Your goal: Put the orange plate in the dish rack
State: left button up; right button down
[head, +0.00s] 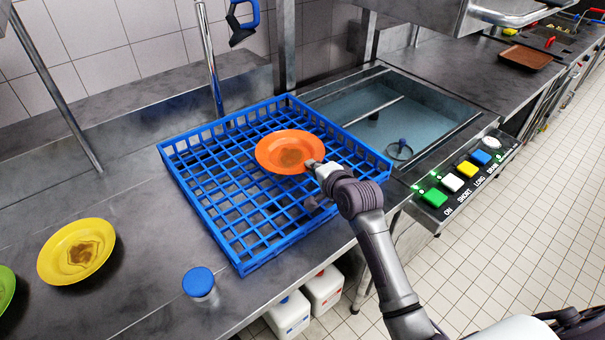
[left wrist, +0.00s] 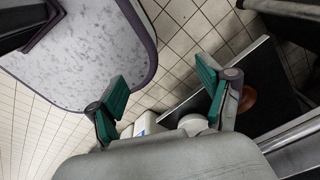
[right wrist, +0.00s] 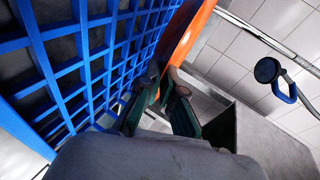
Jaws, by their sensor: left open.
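The orange plate (head: 290,152), with a brown stain in its middle, is over the blue dish rack (head: 240,262), towards the rack's far right side. My right gripper (head: 313,165) is at the plate's near right rim. In the right wrist view its fingers (right wrist: 165,95) are close together on the rim of the orange plate (right wrist: 192,32), beside the rack's grid (right wrist: 75,55). I cannot tell whether the plate touches the rack. My left gripper (left wrist: 165,92) is open and empty in the left wrist view, away from the plate; the head view does not show it.
A stained yellow plate (head: 76,251) and part of a green plate (head: 6,288) lie on the counter at left. A blue-capped jar (head: 200,283) stands near the front edge. A sink (head: 385,108) and button panel (head: 462,178) are right of the rack. A spray hose (head: 240,22) hangs behind.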

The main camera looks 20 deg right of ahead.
aim_at(305, 186)
jog(key=x, duration=0.3)
jog(key=shift+a+f, duration=0.2)
jog(key=shift+w+a+f, duration=0.2)
jog(key=shift+w+f, duration=0.05)
jog(key=shift+f, duration=0.15)
notch_tip(305, 186, down, 4)
jog(key=shift+r+p, duration=0.15)
jog(key=shift+p, duration=0.3)
pick_arm(q)
jog(key=shift+w+d+r, duration=0.4)
jog(key=shift+d+r, duration=0.15)
jog(key=shift+d, duration=0.05)
pick_arm(e)
jog(key=c, duration=1.6)
grip_release()
pick_arm(q)
jog(key=shift+a, duration=0.15)
